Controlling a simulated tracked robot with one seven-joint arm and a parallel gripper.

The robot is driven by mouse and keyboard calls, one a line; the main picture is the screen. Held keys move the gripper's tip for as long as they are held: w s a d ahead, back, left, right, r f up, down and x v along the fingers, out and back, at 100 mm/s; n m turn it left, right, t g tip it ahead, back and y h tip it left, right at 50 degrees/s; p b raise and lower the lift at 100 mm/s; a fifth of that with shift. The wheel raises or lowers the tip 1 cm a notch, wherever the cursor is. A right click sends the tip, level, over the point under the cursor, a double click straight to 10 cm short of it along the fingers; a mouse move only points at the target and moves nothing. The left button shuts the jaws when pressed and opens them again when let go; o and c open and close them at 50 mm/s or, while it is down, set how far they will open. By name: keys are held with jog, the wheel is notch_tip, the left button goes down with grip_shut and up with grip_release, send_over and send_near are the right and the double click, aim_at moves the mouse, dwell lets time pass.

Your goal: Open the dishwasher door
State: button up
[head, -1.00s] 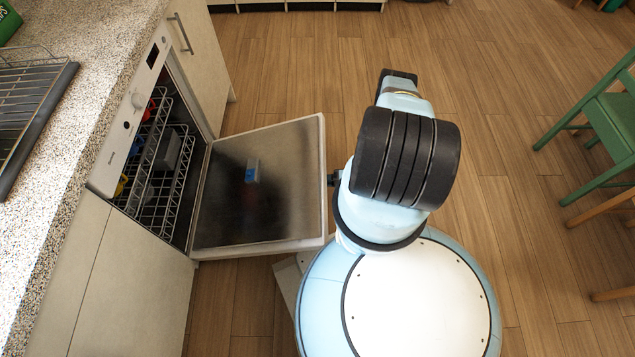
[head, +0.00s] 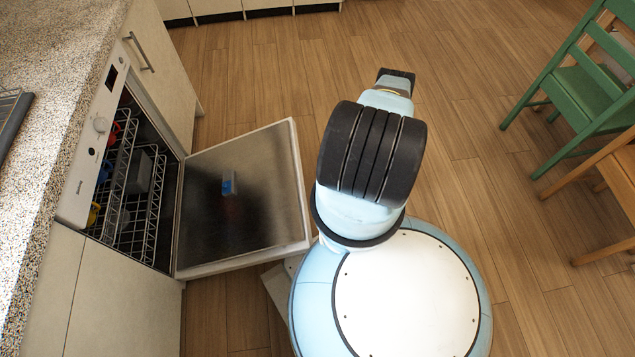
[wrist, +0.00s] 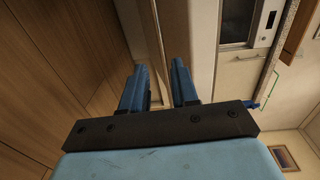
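The dishwasher door (head: 245,215) is swung down and stands well open in the head view, its dark inner panel facing up with a small blue-and-grey detergent cup on it. The dishwasher (head: 90,150) shows its white control panel and dark tub. My gripper is hidden by my arm in the head view. In the wrist view my gripper (wrist: 158,82) has its two blue fingers apart, with a gap between them. A pale narrow edge runs behind that gap; I cannot tell whether the fingers touch it.
Racks (head: 135,195) with dishes sit inside the dishwasher. A speckled counter (head: 45,130) runs along the left. A green chair (head: 580,90) and a wooden chair (head: 610,195) stand at the right. The wooden floor (head: 470,120) between is clear.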

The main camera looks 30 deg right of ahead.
jog(key=shift+s+d, duration=0.25)
jog(key=shift+d, duration=0.3)
jog(key=shift+c, duration=0.4)
